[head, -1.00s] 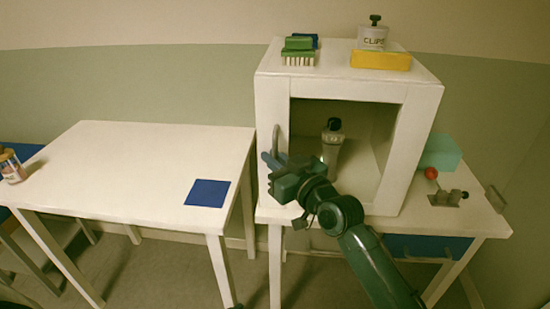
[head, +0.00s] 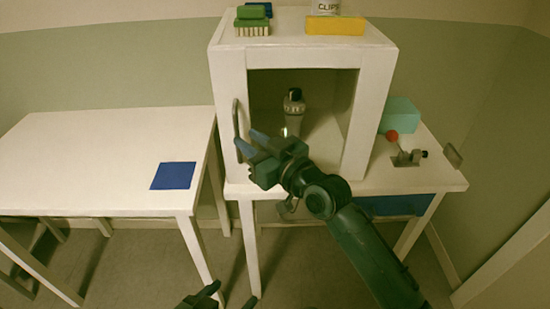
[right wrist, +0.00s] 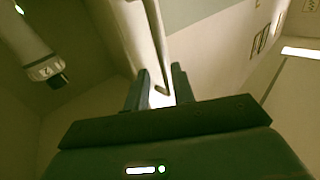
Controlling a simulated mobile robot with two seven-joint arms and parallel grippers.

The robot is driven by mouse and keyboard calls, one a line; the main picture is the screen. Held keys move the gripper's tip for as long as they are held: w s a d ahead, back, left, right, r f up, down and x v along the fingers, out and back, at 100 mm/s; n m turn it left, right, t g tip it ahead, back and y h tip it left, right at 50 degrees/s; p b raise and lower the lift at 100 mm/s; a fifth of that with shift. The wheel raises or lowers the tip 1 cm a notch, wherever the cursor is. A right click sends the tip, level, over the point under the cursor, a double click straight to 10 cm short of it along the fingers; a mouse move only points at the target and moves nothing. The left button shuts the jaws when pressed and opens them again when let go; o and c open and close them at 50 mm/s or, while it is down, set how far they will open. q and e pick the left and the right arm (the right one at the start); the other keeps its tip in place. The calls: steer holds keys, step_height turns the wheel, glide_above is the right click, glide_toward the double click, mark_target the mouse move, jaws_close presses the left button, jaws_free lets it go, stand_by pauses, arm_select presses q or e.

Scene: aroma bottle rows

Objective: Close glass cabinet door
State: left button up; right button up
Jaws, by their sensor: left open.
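The white cabinet (head: 378,85) stands on the right table, its front facing me. A white frame borders its front, and a clear pane is hard to make out; I cannot tell how far the door stands from the cabinet. A curved metal handle (head: 236,125) is at the front's left edge. My right gripper (head: 246,142) is at the handle's lower part, fingers apart; in the right wrist view the handle (right wrist: 154,30) runs down toward the gap between the fingertips (right wrist: 160,78). My left gripper (head: 203,293) is low at the bottom edge, open and away from the cabinet.
A bottle (head: 293,118) stands inside the cabinet. A green brush (head: 252,22) and a yellow block (head: 335,26) lie on top. A teal box (head: 400,114) and a red-balled lever device (head: 405,157) are at right. The left table (head: 90,165) holds a blue mat (head: 174,175).

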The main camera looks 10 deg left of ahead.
arm_select(q)
steer(key=shift+f, duration=0.1)
arm_select(e)
steer(key=v, duration=0.8)
steer(key=shift+s, duration=0.45)
steer(key=shift+d, duration=0.1)
arm_select(q)
steer(key=a+r+p, duration=0.1)
steer(key=p, duration=0.2)
steer(key=r+g+y+p, duration=0.1)
steer(key=p, duration=0.3)
steer(key=shift+s+a+r, duration=0.25)
steer(key=shift+s+a, duration=0.1)
steer(key=shift+s, duration=0.05)
arm_select(e)
steer(key=s+d+f+m+g+h, duration=0.1)
steer(key=s+d+f+m+h, duration=0.6)
steer(key=s+d+f, duration=0.9)
step_height(320, 180, down, 4)
steer(key=d+h, duration=0.2)
steer(key=h, duration=0.1)
steer(key=shift+s+d, duration=0.25)
steer(key=shift+s, duration=0.05)
steer(key=shift+f, duration=0.1)
